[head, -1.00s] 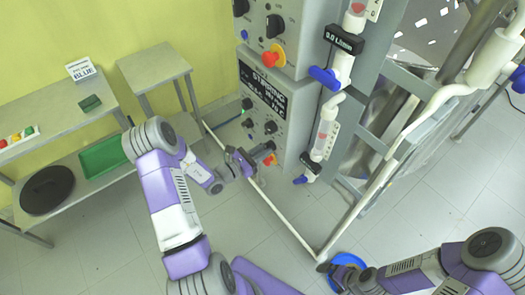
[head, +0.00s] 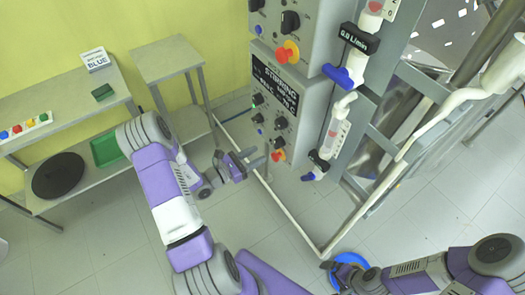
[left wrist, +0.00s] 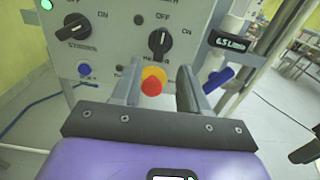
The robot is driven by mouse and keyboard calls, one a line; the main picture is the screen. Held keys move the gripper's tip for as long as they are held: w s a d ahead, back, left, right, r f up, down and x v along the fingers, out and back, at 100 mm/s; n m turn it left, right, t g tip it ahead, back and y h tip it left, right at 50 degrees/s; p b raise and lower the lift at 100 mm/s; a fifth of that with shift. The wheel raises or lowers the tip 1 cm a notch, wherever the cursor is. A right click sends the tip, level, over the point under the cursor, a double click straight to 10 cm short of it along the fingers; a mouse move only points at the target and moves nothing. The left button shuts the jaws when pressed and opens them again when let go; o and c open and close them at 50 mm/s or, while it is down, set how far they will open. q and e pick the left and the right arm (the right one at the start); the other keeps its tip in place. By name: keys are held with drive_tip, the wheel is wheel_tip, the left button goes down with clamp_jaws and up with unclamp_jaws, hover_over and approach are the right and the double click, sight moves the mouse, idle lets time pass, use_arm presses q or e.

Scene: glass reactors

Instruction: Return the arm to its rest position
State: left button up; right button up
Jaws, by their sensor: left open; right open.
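My left arm (head: 170,190) reaches in from the left, bent at the elbow and held out in front of the lower control panel. Its gripper (head: 256,158) is open and empty, a short way left of the panel's red-and-yellow button (head: 278,155). In the left wrist view the open fingers (left wrist: 158,75) appear on either side of that red-and-yellow button (left wrist: 153,80), with the heater knob (left wrist: 159,41) above it. My right arm (head: 420,275) lies low at the bottom right. Its gripper (head: 340,277) is small and dark beside a blue ring, its fingers hard to make out.
A small table (head: 165,55) and a shelf with a green tray (head: 105,150) are left. The blue ring (head: 350,260) is on the floor.

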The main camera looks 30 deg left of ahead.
use_arm(q)
drive_tip(key=shift+s, duration=0.2)
idle(0.4)
drive_tip(key=s+d+f+m+g+h, duration=0.2)
drive_tip(key=d+f+m+g+h, duration=0.15)
drive_tip(key=d, duration=0.35)
drive_tip(key=s+d+f+m+g+h, duration=0.2)
drive_tip(key=s+d+m+g, duration=0.15)
drive_tip(key=d, duration=0.25)
drive_tip(key=s+d+f+m+g+y, duration=0.3)
drive_tip(key=s+d+f+m+g, duration=0.1)
drive_tip(key=s+f+m+g, duration=0.25)
drive_tip(key=s+d+f+m+g+y, duration=0.35)
drive_tip(key=s+f+m+g, duration=0.2)
drive_tip(key=s+m, duration=0.2)
drive_tip(key=w+d+m+t, duration=0.1)
drive_tip(key=m, duration=0.1)
drive_tip(key=w+d+m+t+y, duration=0.1)
drive_tip(key=w+m, duration=0.1)
drive_tip(key=m, duration=0.1)
drive_tip(key=w+m+t, duration=0.1)
drive_tip(key=m, duration=0.2)
drive_tip(key=shift+w+d+f+y, duration=0.3)
drive_tip(key=shift+w+d, duration=0.1)
